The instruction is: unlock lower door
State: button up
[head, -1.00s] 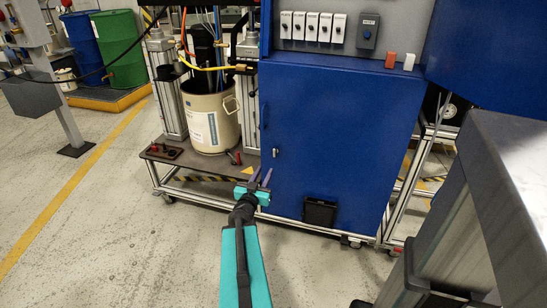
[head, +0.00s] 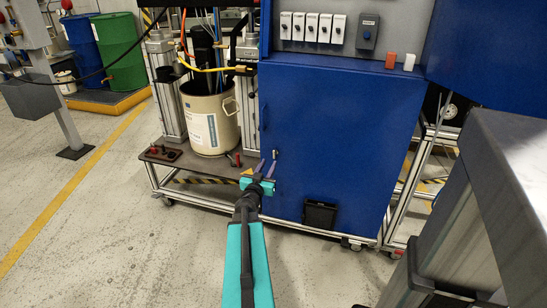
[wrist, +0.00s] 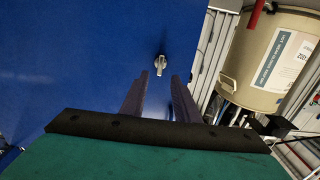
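The blue lower door (head: 335,145) of the cabinet is closed. Its small silver lock knob (head: 275,153) sits near the door's left edge. In the wrist view the knob (wrist: 160,63) stands out from the blue door (wrist: 75,60), just beyond my fingertips and roughly centred between them. My gripper (head: 267,167) is in front of the door's left edge, just below the knob in the head view. In the wrist view my gripper (wrist: 157,85) has its two fingers apart with nothing between them. I see no contact with the knob.
A beige drum (head: 210,118) stands on the cart to the left of the door. A dark handle (head: 264,117) is on the door above the knob. A black box (head: 320,213) sits low on the door. Floor to the left is clear.

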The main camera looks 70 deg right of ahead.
aim_at(274, 154)
jog(key=shift+w+d+b, duration=0.15)
jog(key=shift+d+b, duration=0.15)
jog(key=shift+d, duration=1.65)
jog(key=shift+w+d+b, duration=0.1)
jog(key=shift+d+b, duration=0.15)
jog(key=shift+d, duration=1.65)
grip_shut()
